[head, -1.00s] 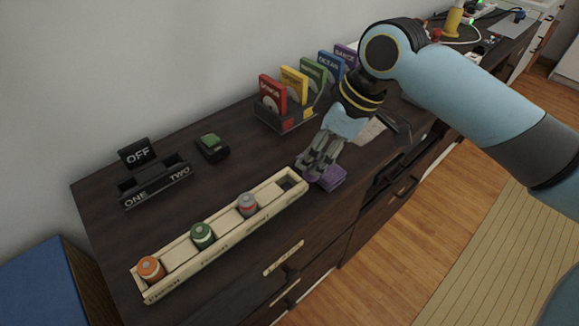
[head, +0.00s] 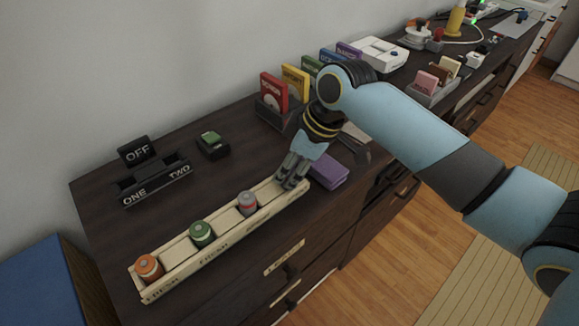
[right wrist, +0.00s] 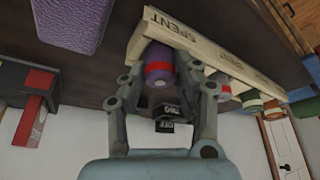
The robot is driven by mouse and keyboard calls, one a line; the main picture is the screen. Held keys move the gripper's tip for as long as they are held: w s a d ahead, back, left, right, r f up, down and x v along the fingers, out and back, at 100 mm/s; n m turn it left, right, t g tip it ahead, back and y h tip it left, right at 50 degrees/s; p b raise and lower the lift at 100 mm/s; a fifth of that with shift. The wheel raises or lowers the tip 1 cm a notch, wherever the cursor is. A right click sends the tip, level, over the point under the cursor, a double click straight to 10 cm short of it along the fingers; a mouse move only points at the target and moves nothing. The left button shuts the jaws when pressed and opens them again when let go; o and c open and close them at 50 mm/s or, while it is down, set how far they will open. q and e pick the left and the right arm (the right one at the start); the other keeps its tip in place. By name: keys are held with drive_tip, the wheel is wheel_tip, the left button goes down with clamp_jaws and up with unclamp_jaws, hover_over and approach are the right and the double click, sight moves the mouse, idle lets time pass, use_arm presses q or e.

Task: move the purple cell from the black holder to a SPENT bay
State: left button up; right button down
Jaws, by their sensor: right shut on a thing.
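My right gripper (head: 290,183) is over the right end bay of the long cream tray (head: 215,252). In the right wrist view its fingers (right wrist: 162,105) are shut on the purple cell (right wrist: 158,57), which has a red band. The cell is at the end bay, behind the wall marked SPENT (right wrist: 172,33); I cannot tell whether it rests on the bay floor. In the head view the fingers hide it. The black holder (head: 155,182), marked ONE and TWO, looks empty. My left gripper is not in view.
The tray also holds an orange cell (head: 149,267), a green cell (head: 202,233) and a greyish cell with a red band (head: 247,203). A purple box (head: 328,170) lies just right of my gripper. A rack of coloured cases (head: 272,114) stands behind.

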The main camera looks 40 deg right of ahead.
drive_tip(key=c, duration=1)
unclamp_jaws()
drive_tip(key=shift+o, duration=0.2)
drive_tip(key=p+v, duration=0.1)
drive_tip(key=v, duration=1.1)
drive_tip(key=shift+p, duration=0.35)
drive_tip(key=shift+s, duration=0.1)
